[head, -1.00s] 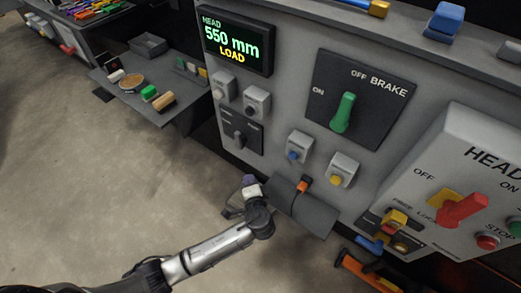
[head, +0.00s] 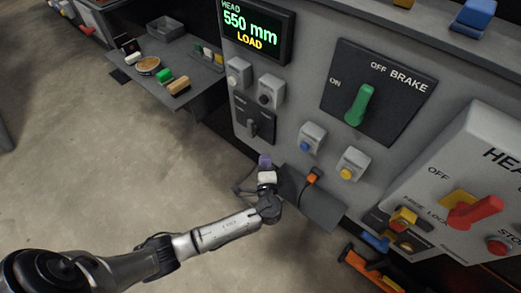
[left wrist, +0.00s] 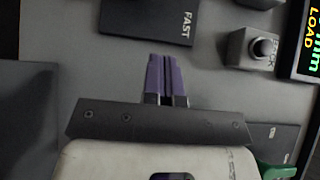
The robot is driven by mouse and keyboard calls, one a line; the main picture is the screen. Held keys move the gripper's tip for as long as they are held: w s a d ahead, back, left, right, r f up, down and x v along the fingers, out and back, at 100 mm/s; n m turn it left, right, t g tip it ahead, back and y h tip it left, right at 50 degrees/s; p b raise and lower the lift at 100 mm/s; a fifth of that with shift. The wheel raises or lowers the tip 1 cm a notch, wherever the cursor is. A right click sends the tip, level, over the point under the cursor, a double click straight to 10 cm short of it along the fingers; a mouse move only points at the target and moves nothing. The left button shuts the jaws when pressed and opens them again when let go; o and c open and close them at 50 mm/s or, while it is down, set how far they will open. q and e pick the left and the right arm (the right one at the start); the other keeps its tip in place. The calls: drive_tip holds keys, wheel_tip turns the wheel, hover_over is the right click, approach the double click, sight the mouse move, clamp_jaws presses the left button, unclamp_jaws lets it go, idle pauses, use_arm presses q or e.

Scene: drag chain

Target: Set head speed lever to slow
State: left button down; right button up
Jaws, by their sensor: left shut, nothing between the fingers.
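The small grey lever (head: 252,128) sits on a black plate (head: 241,104) on the panel, below two grey push-button boxes. Its lettering is too small to read in the head view. In the left wrist view a black plate (left wrist: 148,18) marked FAST shows at the top; its lever is out of frame. My left gripper (head: 265,160) is just below the lever plate, close to the panel and apart from the lever. Its purple fingers (left wrist: 166,75) are shut together and empty. My right gripper is not in view.
A display (head: 256,30) reads HEAD 550 mm LOAD. A green brake lever (head: 359,105), blue-button box (head: 311,137) and yellow-button box (head: 352,163) are to the right. A grey shelf (head: 317,208) with an orange-ended item juts out beside my gripper. Open floor lies left.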

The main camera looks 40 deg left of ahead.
sight(253, 127)
use_arm(q)
drive_tip(key=b+x, duration=0.1)
drive_tip(key=x, duration=0.3)
drive_tip(key=s+a+b+x, duration=0.1)
drive_tip(key=x, duration=0.2)
drive_tip(key=s+a+b+x, duration=0.1)
drive_tip(key=x, duration=0.3)
drive_tip(key=shift+w+a, duration=0.3)
drive_tip(key=shift+a, duration=0.05)
drive_tip(key=shift+w, duration=0.1)
drive_tip(key=shift+a+r+n+p, duration=0.2)
drive_tip(key=shift+n+p, duration=0.1)
drive_tip(key=shift+p, duration=0.2)
